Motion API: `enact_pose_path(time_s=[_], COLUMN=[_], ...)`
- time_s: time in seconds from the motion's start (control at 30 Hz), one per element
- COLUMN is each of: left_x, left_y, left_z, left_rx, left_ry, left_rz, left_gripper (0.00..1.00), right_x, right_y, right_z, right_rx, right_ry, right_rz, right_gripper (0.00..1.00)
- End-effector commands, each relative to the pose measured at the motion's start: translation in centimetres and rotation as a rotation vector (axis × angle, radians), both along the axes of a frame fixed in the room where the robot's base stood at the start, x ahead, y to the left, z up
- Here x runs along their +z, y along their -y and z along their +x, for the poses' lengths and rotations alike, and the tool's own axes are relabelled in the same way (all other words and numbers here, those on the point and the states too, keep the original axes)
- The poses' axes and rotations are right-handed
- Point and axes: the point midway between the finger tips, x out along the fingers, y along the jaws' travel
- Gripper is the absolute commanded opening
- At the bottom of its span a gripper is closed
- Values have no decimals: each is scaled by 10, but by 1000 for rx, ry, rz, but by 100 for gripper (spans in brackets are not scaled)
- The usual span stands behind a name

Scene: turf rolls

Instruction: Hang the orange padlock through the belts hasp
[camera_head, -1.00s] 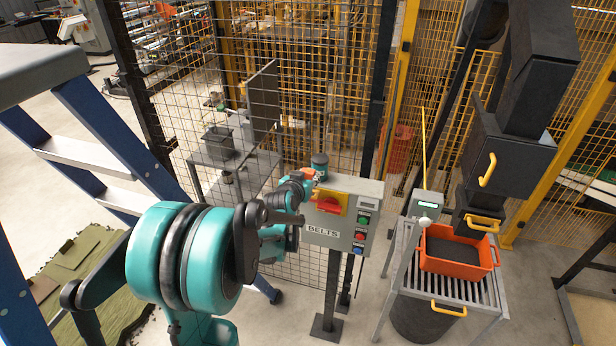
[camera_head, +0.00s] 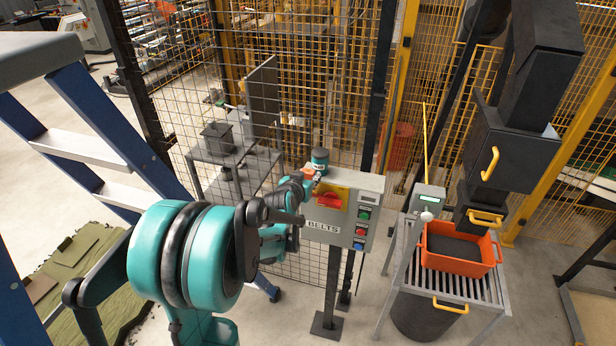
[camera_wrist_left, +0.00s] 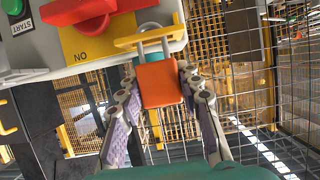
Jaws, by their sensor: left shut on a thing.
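The orange padlock (camera_wrist_left: 160,84) is between the two fingers of my left gripper (camera_wrist_left: 162,92), which is shut on it. Its grey shackle points toward the yellow hasp bar (camera_wrist_left: 128,41) and overlaps it in the left wrist view. I cannot tell whether the shackle passes through the hasp. In the head view the padlock (camera_head: 309,172) is a small orange patch at the upper left of the grey BELTS box (camera_head: 345,233), and my left gripper (camera_head: 311,179) is mostly hidden by its arm. My right gripper is not in view.
A red rotary switch (camera_head: 329,200) on a yellow plate sits beside the hasp, with several buttons to its right. A teal, black-topped cylinder (camera_head: 320,160) is at the box top. Mesh fence (camera_head: 300,90) stands behind. A blue ladder (camera_head: 95,125) is at left.

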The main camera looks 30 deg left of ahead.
Motion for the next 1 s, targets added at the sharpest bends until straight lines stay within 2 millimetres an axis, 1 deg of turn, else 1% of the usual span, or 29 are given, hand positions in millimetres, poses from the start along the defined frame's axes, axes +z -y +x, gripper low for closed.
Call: enact_pose_path(time_s=[0.8, 0.83, 0.9, 1.0], left_x=[-21, -20, -20, -20], left_y=[0, 0, 0, 0], left_z=[0, 0, 0, 0], left_rx=[0, 0, 0, 0], left_ry=[0, 0, 0, 0], left_rz=[0, 0, 0, 0], left_gripper=[3, 43, 59, 59], right_x=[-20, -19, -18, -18], right_y=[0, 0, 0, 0], right_z=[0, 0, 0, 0], right_rx=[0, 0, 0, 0], right_ry=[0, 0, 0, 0], right_rz=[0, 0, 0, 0], right_gripper=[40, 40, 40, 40])
